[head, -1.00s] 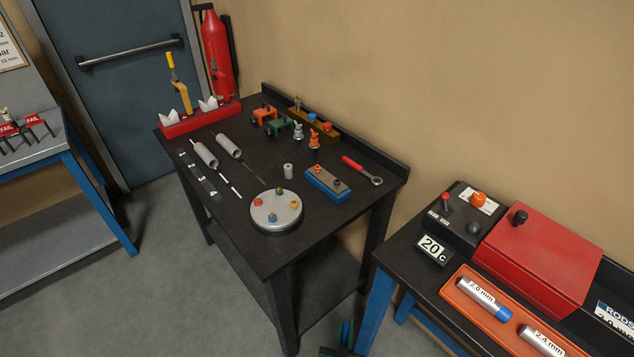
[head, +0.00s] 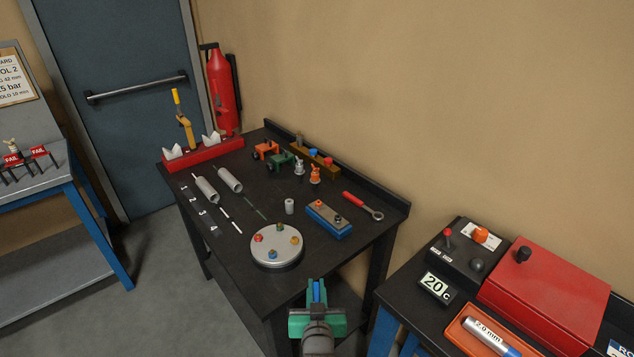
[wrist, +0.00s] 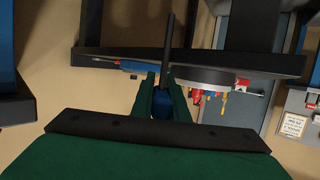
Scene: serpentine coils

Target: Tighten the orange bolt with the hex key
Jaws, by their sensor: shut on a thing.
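My green gripper (head: 317,286) is low in the head view, in front of the dark table's near corner. It is shut on a blue-handled tool. In the wrist view the blue handle (wrist: 162,104) sits between the fingers and a thin dark shaft (wrist: 169,40) points away from them, consistent with the hex key. A round grey disc (head: 277,263) on the table carries coloured bolts: an orange one (head: 296,240) at right, plus red, green and blue ones. The tool is apart from the disc. The shaft's tip is not clear in the head view.
A blue-sided block (head: 328,220), a grey cylinder (head: 289,206) and a red-handled wrench (head: 363,205) lie beyond the disc. Two grey tubes (head: 229,179) lie at left. A second bench with a red box (head: 540,285) stands at right.

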